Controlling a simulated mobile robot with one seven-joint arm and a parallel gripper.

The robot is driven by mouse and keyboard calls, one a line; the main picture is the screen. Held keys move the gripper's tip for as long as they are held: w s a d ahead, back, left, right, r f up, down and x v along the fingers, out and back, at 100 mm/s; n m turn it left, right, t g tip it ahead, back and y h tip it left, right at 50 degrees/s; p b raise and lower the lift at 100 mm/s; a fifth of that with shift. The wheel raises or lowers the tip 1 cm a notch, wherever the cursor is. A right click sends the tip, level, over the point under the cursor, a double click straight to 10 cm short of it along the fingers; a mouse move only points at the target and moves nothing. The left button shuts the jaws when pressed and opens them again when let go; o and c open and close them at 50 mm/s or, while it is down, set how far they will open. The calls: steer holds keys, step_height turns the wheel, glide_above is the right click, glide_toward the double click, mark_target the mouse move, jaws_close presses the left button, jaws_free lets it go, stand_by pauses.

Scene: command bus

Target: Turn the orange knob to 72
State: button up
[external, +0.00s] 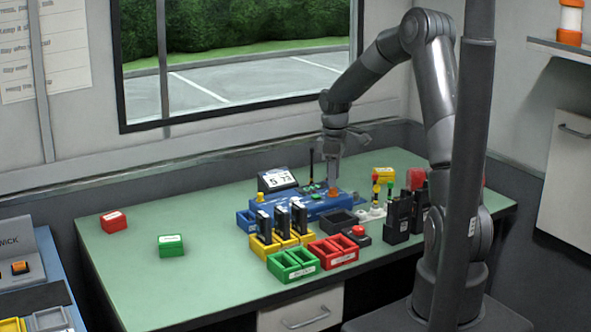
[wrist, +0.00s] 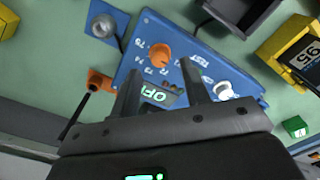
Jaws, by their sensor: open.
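The orange knob (wrist: 160,55) is on a blue panel (wrist: 140,38) with white numbers printed around it; 73, 74 and 75 seem readable. In the wrist view my gripper (wrist: 159,70) is open, with one finger on each side of the line to the knob. The knob shows just beyond the fingertips, and I cannot tell whether they touch it. In the external view my gripper (external: 333,183) points down over the orange knob (external: 333,193) on the blue console (external: 300,206). A tilted display (external: 279,180) behind it seems to read 5 and 73.
A white knob (wrist: 223,90) and an orange antenna base (wrist: 99,80) flank the fingers. Black radios in yellow holders (external: 283,241), red bins (external: 333,250) and green bins (external: 291,265) stand in front of the console. The green table (external: 140,275) is mostly clear at left.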

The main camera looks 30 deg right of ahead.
mark_target(332, 188)
steer(key=shift+f, duration=1.6)
jaws_close()
